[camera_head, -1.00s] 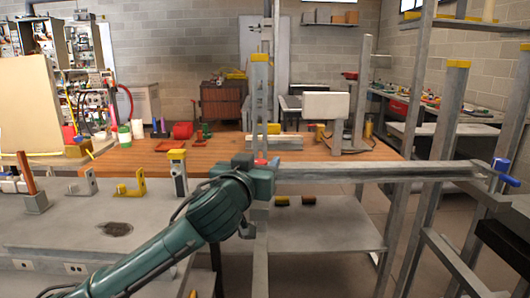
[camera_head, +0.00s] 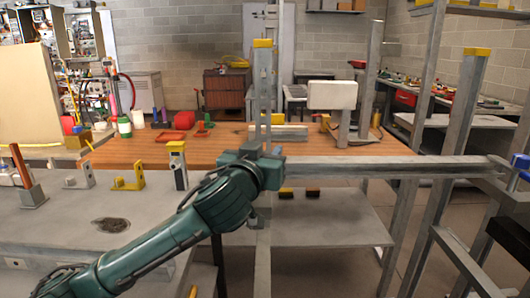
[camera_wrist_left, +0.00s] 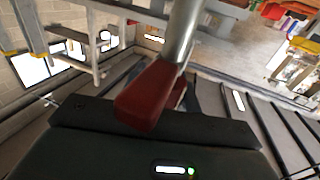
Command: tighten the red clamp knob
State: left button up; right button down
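The red clamp knob (camera_wrist_left: 145,98) shows large in the left wrist view, right in front of my gripper's dark body. A grey metal bar (camera_wrist_left: 184,32) runs up from it. In the head view my left gripper (camera_head: 270,168) is at the left end of the long grey horizontal rail, by the upright post with a yellow top. The knob is hidden behind the gripper there. My right gripper is not in view.
The grey rail (camera_head: 390,168) runs right to a blue part (camera_head: 521,168). Upright steel posts (camera_head: 457,120) stand at right. A grey bench (camera_head: 60,218) with yellow-topped brackets is at left. A wooden table (camera_head: 140,153) lies behind. A low grey shelf (camera_head: 320,225) is below the rail.

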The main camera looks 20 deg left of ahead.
pick_arm(q)
jog(key=c, duration=0.5)
jog(key=shift+o, duration=0.2)
jog(key=shift+h+p, duration=0.3)
